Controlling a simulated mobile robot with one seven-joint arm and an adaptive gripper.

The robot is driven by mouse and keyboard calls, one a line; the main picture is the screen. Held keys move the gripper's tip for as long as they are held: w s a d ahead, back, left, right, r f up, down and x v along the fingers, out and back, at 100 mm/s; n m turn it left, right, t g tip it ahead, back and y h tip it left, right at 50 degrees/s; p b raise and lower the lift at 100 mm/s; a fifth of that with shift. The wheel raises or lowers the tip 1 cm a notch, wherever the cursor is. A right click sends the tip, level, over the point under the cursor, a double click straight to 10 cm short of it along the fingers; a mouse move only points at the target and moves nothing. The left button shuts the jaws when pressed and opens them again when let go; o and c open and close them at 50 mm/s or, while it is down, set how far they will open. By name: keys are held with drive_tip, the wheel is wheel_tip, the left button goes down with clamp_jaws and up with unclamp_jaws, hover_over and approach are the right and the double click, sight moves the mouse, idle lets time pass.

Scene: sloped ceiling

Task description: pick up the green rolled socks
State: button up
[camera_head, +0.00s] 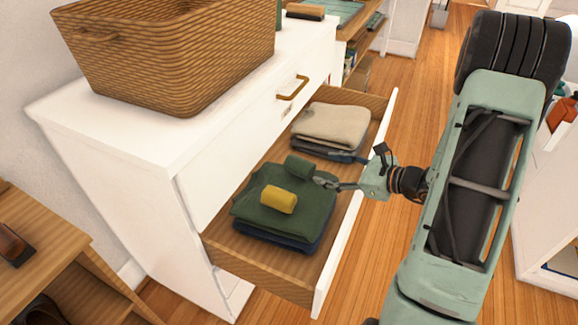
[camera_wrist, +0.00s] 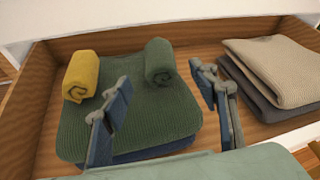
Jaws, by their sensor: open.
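The green rolled socks (camera_head: 299,167) lie on a folded green garment (camera_head: 262,212) in an open drawer. In the wrist view the green rolled socks (camera_wrist: 160,62) stand out beyond my gripper (camera_wrist: 163,92), between the lines of its two spread fingers. My gripper (camera_head: 325,182) is open and empty. In the head view its fingertips are close to the right side of the socks; I cannot tell whether they touch.
Yellow rolled socks (camera_head: 279,199) lie on the same green garment, left of the green roll in the wrist view. A beige folded garment (camera_head: 330,125) lies deeper in the drawer (camera_head: 265,266). A wicker basket (camera_head: 180,60) stands on the white dresser (camera_head: 110,135).

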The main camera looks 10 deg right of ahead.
sight(301, 165)
drive_tip(key=b+x, duration=0.1)
drive_tip(key=x, duration=0.5)
drive_tip(key=shift+d, duration=0.15)
drive_tip(key=b+x, duration=0.2)
drive_tip(key=x, duration=0.3)
drive_tip(key=shift+f, duration=0.3)
drive_tip(key=c, duration=0.9)
